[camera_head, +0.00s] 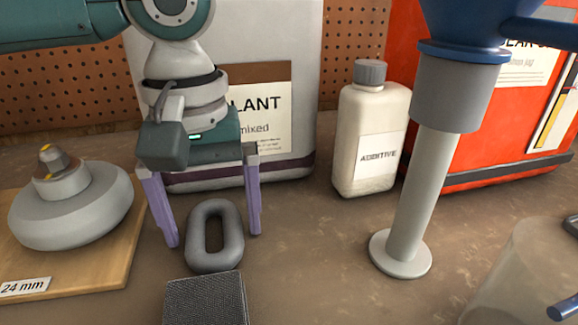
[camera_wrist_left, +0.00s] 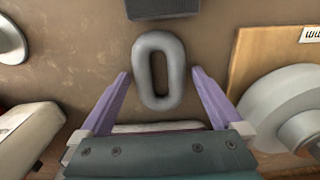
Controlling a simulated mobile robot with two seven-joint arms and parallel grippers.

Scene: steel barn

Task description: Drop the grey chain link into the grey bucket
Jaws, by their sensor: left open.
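The grey chain link (camera_head: 232,236) is a thick oval ring lying on the brown worktop. In the left wrist view the fingertips (camera_wrist_left: 161,73) also flank the link with a gap on each side. I cannot make out a grey bucket in either view. My right gripper is not in view.
A dark textured block (camera_head: 205,298) lies just in front of the link. A wooden board (camera_head: 95,272) with a grey rounded part stands left. An additive bottle (camera_head: 372,130), a grey post with round foot (camera_head: 400,255) and a translucent vessel (camera_head: 520,270) stand right.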

